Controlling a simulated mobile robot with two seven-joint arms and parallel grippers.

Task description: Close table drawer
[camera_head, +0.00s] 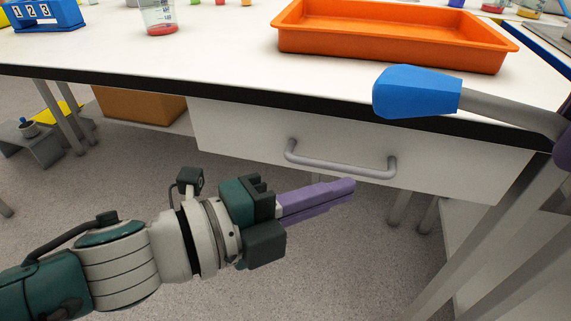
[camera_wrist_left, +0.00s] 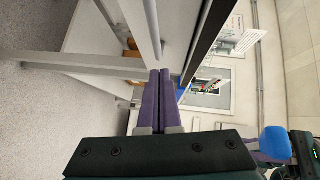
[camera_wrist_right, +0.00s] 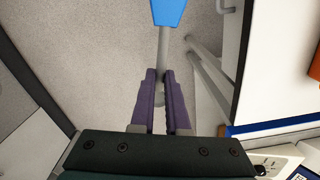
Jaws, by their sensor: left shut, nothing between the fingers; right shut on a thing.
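The table drawer (camera_head: 240,128) is a white front with a grey bar handle (camera_head: 340,168), set under the table's black front edge in the head view. I see no open gap above it, but cannot tell whether it is fully in. My left gripper (camera_head: 352,186) has its purple fingers shut and empty, just below the handle in the picture; contact is unclear. The left wrist view also shows these fingers (camera_wrist_left: 165,72) together. My right gripper (camera_wrist_right: 160,75), partly seen at the head view's right edge, is shut on the grey handle of a blue-headed tool (camera_head: 415,92).
The white table top (camera_head: 220,40) holds an orange tray (camera_head: 400,52), a beaker (camera_head: 160,18) with red liquid and a blue block (camera_head: 42,15) with numbers. A brown box (camera_head: 140,106) sits under the table, left of the drawer. The floor in front is open; table legs stand lower right.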

